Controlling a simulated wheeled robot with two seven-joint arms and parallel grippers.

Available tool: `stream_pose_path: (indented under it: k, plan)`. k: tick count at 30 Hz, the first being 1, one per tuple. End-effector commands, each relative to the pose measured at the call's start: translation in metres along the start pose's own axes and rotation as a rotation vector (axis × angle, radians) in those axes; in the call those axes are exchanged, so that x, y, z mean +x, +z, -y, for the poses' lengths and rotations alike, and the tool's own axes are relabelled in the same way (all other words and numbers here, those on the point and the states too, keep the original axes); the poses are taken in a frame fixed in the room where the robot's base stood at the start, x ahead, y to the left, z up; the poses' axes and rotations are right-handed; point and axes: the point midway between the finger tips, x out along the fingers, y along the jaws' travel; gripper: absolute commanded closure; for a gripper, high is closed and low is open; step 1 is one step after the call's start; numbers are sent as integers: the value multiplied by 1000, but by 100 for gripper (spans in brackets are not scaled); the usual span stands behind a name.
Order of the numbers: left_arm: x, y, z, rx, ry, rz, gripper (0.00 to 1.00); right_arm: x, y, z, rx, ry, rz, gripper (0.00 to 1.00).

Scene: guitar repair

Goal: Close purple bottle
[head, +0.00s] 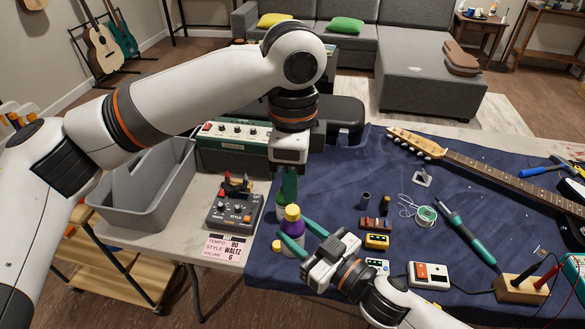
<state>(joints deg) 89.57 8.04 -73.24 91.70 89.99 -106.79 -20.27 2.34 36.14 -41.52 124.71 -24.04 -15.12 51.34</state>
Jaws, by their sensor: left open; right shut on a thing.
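The purple bottle (292,226) stands upright near the left part of the blue mat, with a yellow top. My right gripper (295,238) comes from the lower right and is shut on the bottle, its teal fingers around the body. My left gripper (289,190) points down from above, open, its fingertips just over or behind the yellow top. I cannot tell whether they touch it. A small yellow round piece (277,246) lies on the mat just left of the bottle; I cannot tell if it is a separate cap.
A grey pedal (234,211), a grey bin (150,190) and a green amplifier (232,145) stand to the left. Small blocks, a solder spool (427,215), a soldering iron (470,236) and a guitar (480,168) lie to the right. Some mat between them is free.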

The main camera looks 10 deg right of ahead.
Motion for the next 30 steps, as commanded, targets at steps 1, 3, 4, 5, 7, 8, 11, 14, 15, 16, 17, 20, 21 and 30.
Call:
stream_pose_path:
  k: [1, 3, 4, 5, 7, 8, 11, 14, 15, 16, 17, 20, 21, 30]
  plan:
    - [-1, 0, 0, -102, 1, 0, 59, 0, 1, 0, 0, 0, 1, 100]
    - [-3, 0, 0, -248, 1, 0, 59, 0, 1, 0, 0, 0, 1, 100]
    - [-4, 0, 0, -307, 1, 0, 59, 0, 1, 0, 0, 0, 1, 100]
    - [-4, 0, 0, -363, 1, 0, 59, 0, 1, 0, 0, 0, 1, 100]
    - [-5, 0, 0, -480, 0, 1, 59, 0, 1, 0, 0, 0, 1, 100]
    - [-6, 0, 0, -524, 0, 1, 59, 0, 1, 0, 0, 0, 1, 100]
    - [-6, 0, 0, -641, 0, 1, 59, 0, 1, 0, 0, 0, 1, 100]
    - [-7, 0, 0, -713, 0, 1, 59, 0, 1, 0, 0, 0, 1, 100]
    - [-7, 0, 0, -729, 0, 1, 59, 0, 1, 0, 0, 0, 1, 100]
    - [-7, 0, 0, -739, 0, 1, 59, 0, 1, 0, 0, 0, 1, 100]
    - [-7, 0, 0, -745, 0, 1, 59, 0, 1, 0, 0, 0, 1, 100]
    - [-7, 0, 0, -751, 0, 1, 59, 0, 1, 0, 0, 0, 1, 100]
    - [-7, 0, 0, -751, 0, 1, 59, 0, 1, 0, 0, 0, 1, 100]
    - [0, 0, 0, -749, -2, 0, 59, 0, 1, 0, 0, 0, 1, 100]
